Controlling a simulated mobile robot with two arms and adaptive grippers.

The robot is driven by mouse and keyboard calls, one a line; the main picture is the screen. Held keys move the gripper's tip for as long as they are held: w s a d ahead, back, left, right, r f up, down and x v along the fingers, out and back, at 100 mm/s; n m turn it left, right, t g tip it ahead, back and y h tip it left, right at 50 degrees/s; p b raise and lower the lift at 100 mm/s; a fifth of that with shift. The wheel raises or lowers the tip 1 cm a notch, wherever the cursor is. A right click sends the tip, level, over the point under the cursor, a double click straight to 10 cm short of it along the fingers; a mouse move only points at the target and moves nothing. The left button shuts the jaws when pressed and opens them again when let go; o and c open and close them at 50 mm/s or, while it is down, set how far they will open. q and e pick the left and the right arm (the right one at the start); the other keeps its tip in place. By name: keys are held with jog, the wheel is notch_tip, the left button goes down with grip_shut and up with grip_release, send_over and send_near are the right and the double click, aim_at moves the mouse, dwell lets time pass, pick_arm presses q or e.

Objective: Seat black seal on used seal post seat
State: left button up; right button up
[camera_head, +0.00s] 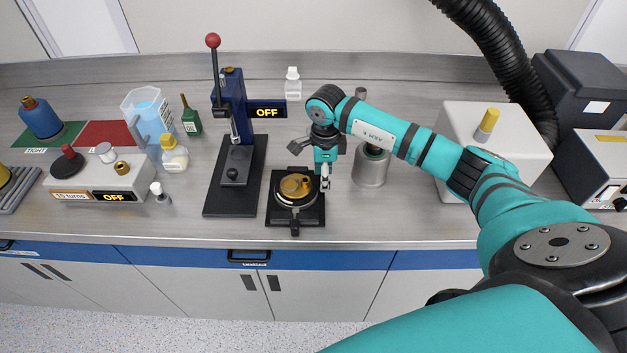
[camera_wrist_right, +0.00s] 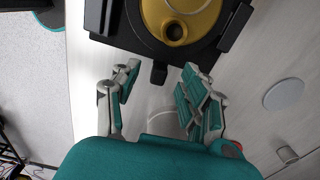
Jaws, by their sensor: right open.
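My right gripper (camera_head: 325,179) is low over the bench, beside the right edge of a black fixture holding a brass round part (camera_head: 295,185). In the right wrist view my right gripper (camera_wrist_right: 162,82) is open, with nothing held between its fingers. The brass part (camera_wrist_right: 178,22) there shows a small round hole and lies beyond the fingertips, apart from them. A dark ring surrounds the brass part in the head view; I cannot tell whether it is the black seal. I cannot pick out the used seal post with certainty. My left gripper is not in view.
A blue press (camera_head: 235,150) with a red-knobbed lever stands left of the fixture. A metal canister (camera_head: 371,168) stands behind right of my gripper. Bottles, a beaker (camera_head: 150,112) and a grey control box (camera_head: 98,180) are at left. A white box (camera_head: 490,135) is at right.

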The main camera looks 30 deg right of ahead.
notch_tip(320, 180, down, 2)
jog(key=shift+f, duration=0.2)
grip_shut()
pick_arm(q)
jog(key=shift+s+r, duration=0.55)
pick_arm(e)
jog(key=shift+r, duration=0.1)
jog(key=shift+r, duration=0.35)
notch_tip(320, 180, up, 8)
jog(key=b, duration=0.3)
jog(key=shift+r, duration=0.25)
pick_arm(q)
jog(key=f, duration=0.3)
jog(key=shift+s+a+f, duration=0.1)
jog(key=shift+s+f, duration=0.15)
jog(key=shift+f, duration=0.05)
pick_arm(e)
jog(key=shift+r, duration=0.35)
